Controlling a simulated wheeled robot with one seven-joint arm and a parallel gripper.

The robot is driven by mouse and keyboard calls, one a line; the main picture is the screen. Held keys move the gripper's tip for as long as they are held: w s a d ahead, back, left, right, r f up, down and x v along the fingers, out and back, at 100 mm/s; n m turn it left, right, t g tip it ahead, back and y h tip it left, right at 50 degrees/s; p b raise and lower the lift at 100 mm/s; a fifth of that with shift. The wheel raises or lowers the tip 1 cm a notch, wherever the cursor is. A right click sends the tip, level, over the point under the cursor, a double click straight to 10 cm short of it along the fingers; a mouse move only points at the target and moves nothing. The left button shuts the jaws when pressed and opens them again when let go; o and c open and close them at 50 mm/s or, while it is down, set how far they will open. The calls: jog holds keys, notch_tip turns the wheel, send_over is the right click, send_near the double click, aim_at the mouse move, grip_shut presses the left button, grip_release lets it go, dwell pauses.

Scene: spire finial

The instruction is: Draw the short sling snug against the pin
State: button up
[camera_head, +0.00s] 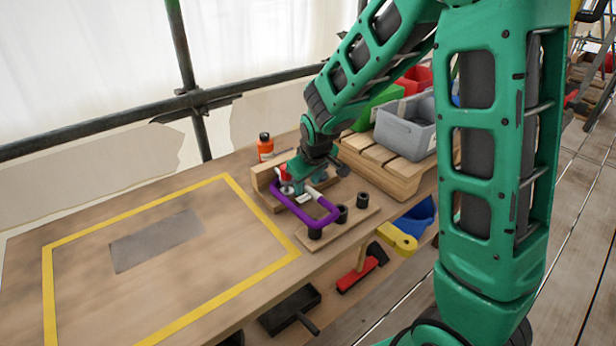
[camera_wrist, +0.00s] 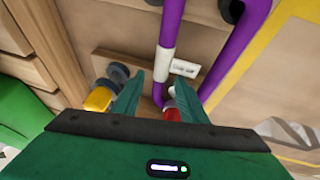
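The purple sling (camera_head: 292,208) forms a long loop over the wooden fixture on the bench, its near end by dark pegs (camera_head: 315,233). In the wrist view the purple sling (camera_wrist: 173,25) has a white sleeve (camera_wrist: 165,62) and a white tag (camera_wrist: 185,68). My gripper (camera_wrist: 160,80) is low over the far end of the loop. Its two green fingers stand apart, with the sling's white-sleeved side between them; contact with the fingers is unclear. A red part (camera_wrist: 172,108), possibly the pin's, shows between the fingers, partly hidden. My gripper (camera_head: 303,190) largely hides this area in the head view.
A grey bin (camera_head: 405,128) stands on a wooden crate at the right of the bench. An orange bottle (camera_head: 265,147) is behind the fixture. The yellow-outlined area (camera_head: 155,280) holds only a flat grey patch. Tools lie below the bench's front edge.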

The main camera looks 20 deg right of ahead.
jog(key=shift+w+f, duration=0.25)
jog(key=shift+f, duration=0.3)
jog(key=shift+c, duration=0.4)
grip_shut()
jog(key=shift+s+d, duration=0.2)
jog(key=shift+s, duration=0.45)
jog(key=shift+s+d, duration=0.2)
jog(key=shift+s, duration=0.45)
jog(key=shift+o, duration=0.3)
grip_release()
